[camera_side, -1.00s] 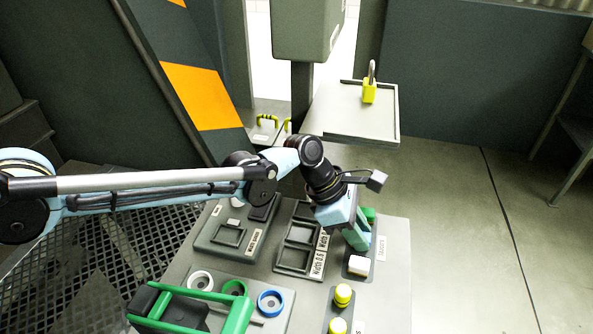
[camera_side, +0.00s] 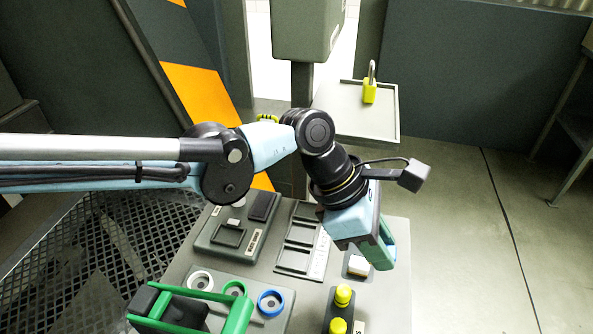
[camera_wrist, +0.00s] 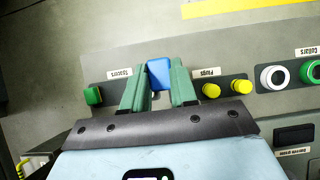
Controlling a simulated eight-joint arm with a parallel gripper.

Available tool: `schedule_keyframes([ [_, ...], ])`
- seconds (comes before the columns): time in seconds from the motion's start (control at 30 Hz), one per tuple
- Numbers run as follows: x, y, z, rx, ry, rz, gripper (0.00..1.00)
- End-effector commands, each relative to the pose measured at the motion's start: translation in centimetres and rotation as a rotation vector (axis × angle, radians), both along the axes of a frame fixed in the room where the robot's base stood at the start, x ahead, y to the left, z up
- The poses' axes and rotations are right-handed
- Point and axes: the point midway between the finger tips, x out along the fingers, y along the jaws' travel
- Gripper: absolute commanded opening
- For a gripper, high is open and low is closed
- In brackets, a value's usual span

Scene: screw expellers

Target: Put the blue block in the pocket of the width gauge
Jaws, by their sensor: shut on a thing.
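My gripper (camera_wrist: 160,88) is shut on the blue block (camera_wrist: 160,74), which shows between its green fingertips in the wrist view.
A white block (camera_side: 358,265) and yellow plugs (camera_side: 343,295) are close below my gripper. A green block (camera_wrist: 92,96) sits on the spacers plate. Collars (camera_side: 270,303) and a green-handled carrier (camera_side: 235,318) are in front.

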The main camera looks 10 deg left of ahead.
Motion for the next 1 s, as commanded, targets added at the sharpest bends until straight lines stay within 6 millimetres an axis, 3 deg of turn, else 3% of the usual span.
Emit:
schedule_keyframes([
  [0.13, -1.0, 0.0, 0.7, 0.000, 0.000, 0.001, 0.00],
  [0.27, 0.0, 2.1, 0.7, 0.007, 0.000, 0.007, 0.00],
  [0.37, 1.5, 5.2, 0.4, 0.014, 0.001, 0.014, 0.00],
  [0.5, 3.5, 11.1, -0.1, 0.021, 0.003, 0.017, 0.00],
  [0.7, 4.6, 19.3, -0.7, 0.017, 0.005, 0.015, 0.00],
  [0.83, 4.4, 23.2, -1.0, 0.009, 0.005, 0.009, 0.00],
  [1.0, 4.1, 25.9, -1.3, 0.001, 0.002, 0.003, 0.00],
])
